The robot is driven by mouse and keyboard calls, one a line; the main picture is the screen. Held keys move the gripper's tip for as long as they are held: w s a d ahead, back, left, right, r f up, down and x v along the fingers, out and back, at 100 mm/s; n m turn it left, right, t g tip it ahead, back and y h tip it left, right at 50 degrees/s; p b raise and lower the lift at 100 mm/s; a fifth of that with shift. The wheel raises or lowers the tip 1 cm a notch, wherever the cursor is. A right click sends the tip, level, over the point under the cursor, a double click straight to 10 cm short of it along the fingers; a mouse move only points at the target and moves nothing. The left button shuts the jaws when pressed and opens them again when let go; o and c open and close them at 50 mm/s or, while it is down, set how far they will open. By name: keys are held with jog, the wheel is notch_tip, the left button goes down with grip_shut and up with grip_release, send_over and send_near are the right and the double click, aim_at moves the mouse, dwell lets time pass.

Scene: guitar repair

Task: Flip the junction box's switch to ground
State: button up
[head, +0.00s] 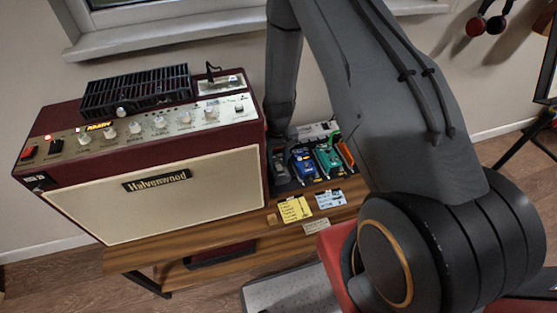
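A small pale box (221,85) sits at the back right of the maroon amplifier's top, with a thin black curved piece rising from it. It may be the junction box; its labels and any switch position are too small to read. Another pale, flat unit (318,131) lies behind the pedals, partly hidden by them, and could also be it. My arm rises from the lower right past the top edge, and a dark grey link comes down between the amplifier and the pedals. I cannot make out my gripper or its fingers.
The amplifier (160,195) stands on a wooden bench (230,226), with a black slatted unit (136,91) on top. Several coloured pedals (328,161) crowd the space to its right. A yellow note (294,209) and a blue note (330,200) are at the bench's front edge.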

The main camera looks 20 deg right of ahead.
grip_shut()
jog(key=shift+s, duration=0.15)
jog(key=shift+s+t+p, duration=0.3)
jog(key=shift+t+p, duration=0.1)
jog(key=shift+t, duration=0.6)
jog(key=shift+s+t, duration=0.15)
jog(key=shift+t, duration=0.65)
jog(key=shift+r, duration=0.1)
